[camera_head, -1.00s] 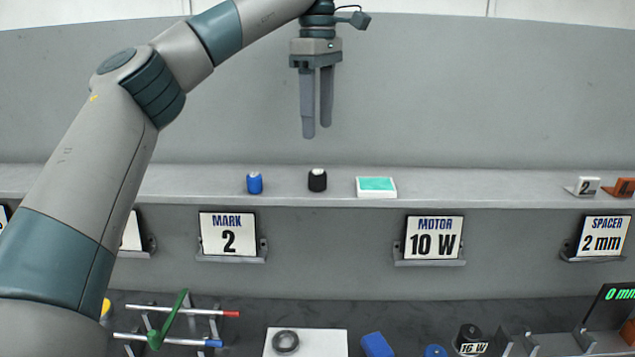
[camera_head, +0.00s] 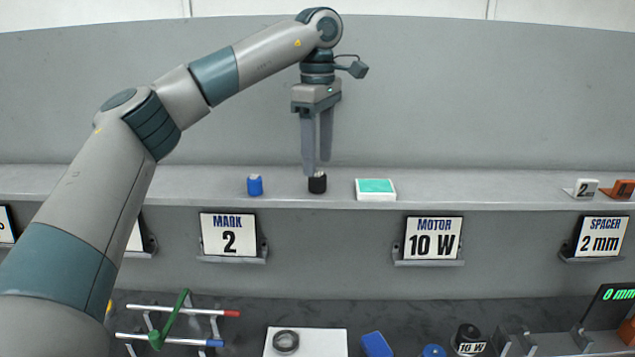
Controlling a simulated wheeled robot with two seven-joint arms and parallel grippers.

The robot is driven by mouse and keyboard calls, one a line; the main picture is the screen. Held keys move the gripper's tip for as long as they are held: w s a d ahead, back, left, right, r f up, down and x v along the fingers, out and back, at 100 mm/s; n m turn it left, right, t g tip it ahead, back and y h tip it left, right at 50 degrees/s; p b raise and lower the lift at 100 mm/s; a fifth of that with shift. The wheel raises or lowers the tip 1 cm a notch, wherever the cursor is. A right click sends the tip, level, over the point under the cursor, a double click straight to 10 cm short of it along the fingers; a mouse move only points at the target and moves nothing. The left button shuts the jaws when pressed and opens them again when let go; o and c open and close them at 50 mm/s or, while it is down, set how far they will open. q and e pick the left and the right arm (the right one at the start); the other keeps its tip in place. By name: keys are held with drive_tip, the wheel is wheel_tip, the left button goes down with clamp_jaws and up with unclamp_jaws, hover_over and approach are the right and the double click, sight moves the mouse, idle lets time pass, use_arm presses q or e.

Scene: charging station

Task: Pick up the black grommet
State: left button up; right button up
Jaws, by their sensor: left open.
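A small black cylindrical piece (camera_head: 318,185), which looks like the black grommet, stands on the grey shelf (camera_head: 460,187). My left gripper (camera_head: 317,169) points straight down over it with its two fingers apart. The nearer fingertip overlaps the top left of the piece in the picture. I cannot tell whether it touches, and the top of the piece is partly hidden. My right gripper is not in view.
A blue cylindrical piece (camera_head: 255,185) stands just left on the shelf, and a white block with a teal top (camera_head: 376,197) lies to the right. Signs hang below the shelf. A dark ring (camera_head: 286,342) lies on a white plate (camera_head: 336,344) on the lower bench.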

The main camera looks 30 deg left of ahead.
sight(317, 183)
use_arm(q)
drive_tip(key=shift+f+p, duration=0.5)
drive_tip(key=shift+p, duration=0.05)
wheel_tip(317, 183, down, 3)
drive_tip(key=shift+s+a+r+p, duration=0.1)
drive_tip(key=shift+p, duration=0.85)
drive_tip(key=shift+f, duration=0.6)
drive_tip(key=c, duration=1.1)
